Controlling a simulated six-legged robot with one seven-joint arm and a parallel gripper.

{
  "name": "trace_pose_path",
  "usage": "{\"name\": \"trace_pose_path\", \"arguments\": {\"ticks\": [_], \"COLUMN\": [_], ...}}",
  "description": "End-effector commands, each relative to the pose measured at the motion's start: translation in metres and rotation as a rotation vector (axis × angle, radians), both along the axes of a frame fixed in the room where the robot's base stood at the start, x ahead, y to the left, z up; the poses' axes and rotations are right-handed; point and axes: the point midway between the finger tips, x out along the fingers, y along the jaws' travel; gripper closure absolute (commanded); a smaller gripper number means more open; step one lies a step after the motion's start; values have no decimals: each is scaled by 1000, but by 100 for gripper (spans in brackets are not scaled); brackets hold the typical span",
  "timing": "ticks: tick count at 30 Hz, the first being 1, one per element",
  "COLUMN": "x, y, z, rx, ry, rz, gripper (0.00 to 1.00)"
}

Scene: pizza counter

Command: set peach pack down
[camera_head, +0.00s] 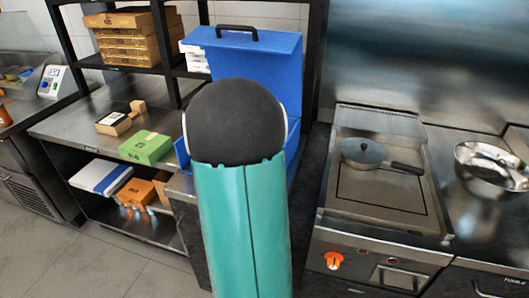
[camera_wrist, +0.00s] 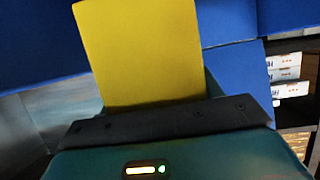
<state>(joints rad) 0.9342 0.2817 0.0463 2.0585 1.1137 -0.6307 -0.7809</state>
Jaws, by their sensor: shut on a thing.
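A flat-faced yellow pack (camera_wrist: 140,52), which I take for the peach pack, stands out from my gripper (camera_wrist: 165,120) in the wrist view. My gripper is shut on it. Its fingertips are hidden behind the pack, and I see no label. In the head view my own arm covers the gripper and the pack. A blue box (camera_head: 262,65) with its lid raised and a black handle on top stands right behind my arm. Blue walls (camera_wrist: 235,80) surround the pack in the wrist view; I cannot tell whether it touches them.
A green box (camera_head: 146,148) and a small brown box (camera_head: 114,123) lie on the steel counter (camera_head: 75,122) at left.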

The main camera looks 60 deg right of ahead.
Motion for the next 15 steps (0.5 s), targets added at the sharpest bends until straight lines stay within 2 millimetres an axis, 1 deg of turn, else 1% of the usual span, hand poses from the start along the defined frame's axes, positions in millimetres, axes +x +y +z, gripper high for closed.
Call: {"name": "trace_pose_path", "arguments": {"ticks": [1, 3, 6, 11, 12, 15], "x": [-8, -16, -22, -28, -30, -29], "y": [-5, -12, -18, -23, -26, -25], "z": [-12, -24, -35, -43, -47, -63], "rx": [6, 4, 3, 1, 2, 5], "ry": [3, 3, 1, 1, 0, 2], "rz": [-2, -2, -1, 1, 0, 2], "gripper": [68, 68, 68, 68, 68, 68]}}
